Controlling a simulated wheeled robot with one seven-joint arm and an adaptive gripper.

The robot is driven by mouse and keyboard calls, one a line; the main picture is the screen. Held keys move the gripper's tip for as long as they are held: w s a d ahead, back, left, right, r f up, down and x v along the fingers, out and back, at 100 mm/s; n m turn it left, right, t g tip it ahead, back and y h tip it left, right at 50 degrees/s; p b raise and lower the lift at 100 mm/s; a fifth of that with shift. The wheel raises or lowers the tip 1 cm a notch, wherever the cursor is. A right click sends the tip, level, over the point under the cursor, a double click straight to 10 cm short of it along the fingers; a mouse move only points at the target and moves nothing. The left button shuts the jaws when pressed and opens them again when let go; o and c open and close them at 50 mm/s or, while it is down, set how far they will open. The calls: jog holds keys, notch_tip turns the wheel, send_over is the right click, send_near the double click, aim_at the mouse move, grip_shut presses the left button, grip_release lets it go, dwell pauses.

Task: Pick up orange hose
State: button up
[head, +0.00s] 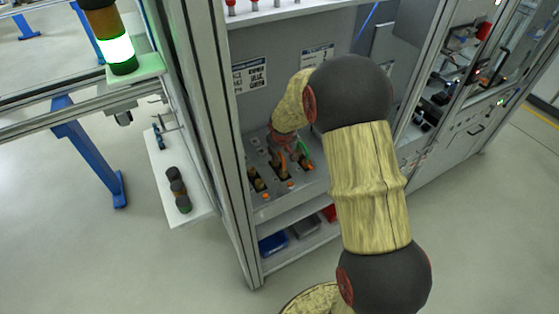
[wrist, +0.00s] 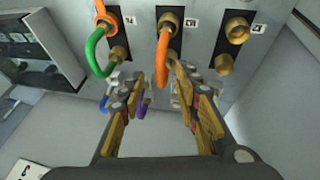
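The orange hose (wrist: 162,58) hangs from a brass fitting in the middle black slot of a grey panel (wrist: 195,50) in the wrist view. Its lower end shows between the fingers of my gripper (wrist: 162,78) in the picture. The gripper is open, one finger on each side, and I see no clear contact. How far the fingers are from the hose in depth is hard to tell. In the head view the orange hose (head: 283,164) shows small at the panel, and my arm partly covers the gripper there.
A green hose (wrist: 92,52) with an orange ring loops from the left slot, close to my left finger. The right slot holds brass fittings (wrist: 237,28) without a hose. Blue and purple pieces show behind my fingers. A cabinet post (head: 225,130) stands left of my arm.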

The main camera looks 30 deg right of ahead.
aim_at(280, 155)
jog(key=x, duration=0.4)
jog(key=shift+s, duration=0.15)
jog(key=shift+a, duration=0.1)
jog(key=shift+c, duration=1.3)
grip_shut()
